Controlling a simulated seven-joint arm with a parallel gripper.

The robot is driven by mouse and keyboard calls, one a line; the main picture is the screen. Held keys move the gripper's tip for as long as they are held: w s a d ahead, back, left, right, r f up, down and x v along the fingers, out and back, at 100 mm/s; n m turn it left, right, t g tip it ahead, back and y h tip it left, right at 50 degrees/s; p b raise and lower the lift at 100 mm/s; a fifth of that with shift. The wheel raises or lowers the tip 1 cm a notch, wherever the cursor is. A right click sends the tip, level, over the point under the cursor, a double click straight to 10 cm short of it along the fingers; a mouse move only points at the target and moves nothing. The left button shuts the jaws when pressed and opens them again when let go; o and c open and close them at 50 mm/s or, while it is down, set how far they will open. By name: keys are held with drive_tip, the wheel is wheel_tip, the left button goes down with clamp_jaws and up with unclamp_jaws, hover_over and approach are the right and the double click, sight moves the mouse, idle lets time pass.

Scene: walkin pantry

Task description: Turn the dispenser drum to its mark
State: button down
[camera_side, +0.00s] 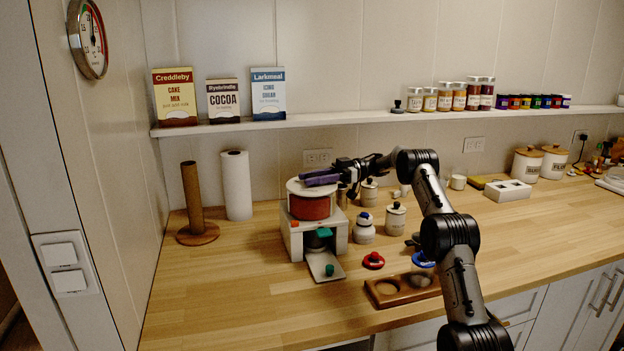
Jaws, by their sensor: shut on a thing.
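The dispenser (297,240) is a white box-like stand on the wooden counter, left of centre. Its red-brown drum (309,208) sits on top, under a pale round top plate (297,187). My gripper (322,178) reaches in from the right at the top of the drum. It is shut on a purple piece (318,179) at the drum's top. I cannot make out the mark at this size.
A red ring-like item (373,261), a blue one (422,260) and a brown tray with round hollows (384,291) lie right of the dispenser. Lidded jars (396,218) stand behind them. A paper roll (236,186) and a brown post (192,195) stand left. The front-left counter is clear.

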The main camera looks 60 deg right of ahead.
drive_tip(key=shift+r, duration=0.1)
idle(0.4)
drive_tip(key=c, duration=0.5)
unclamp_jaws()
drive_tip(key=v, duration=0.5)
drive_tip(key=shift+d, duration=0.1)
wheel_tip(320, 180, up, 7)
drive_tip(key=shift+f, duration=0.1)
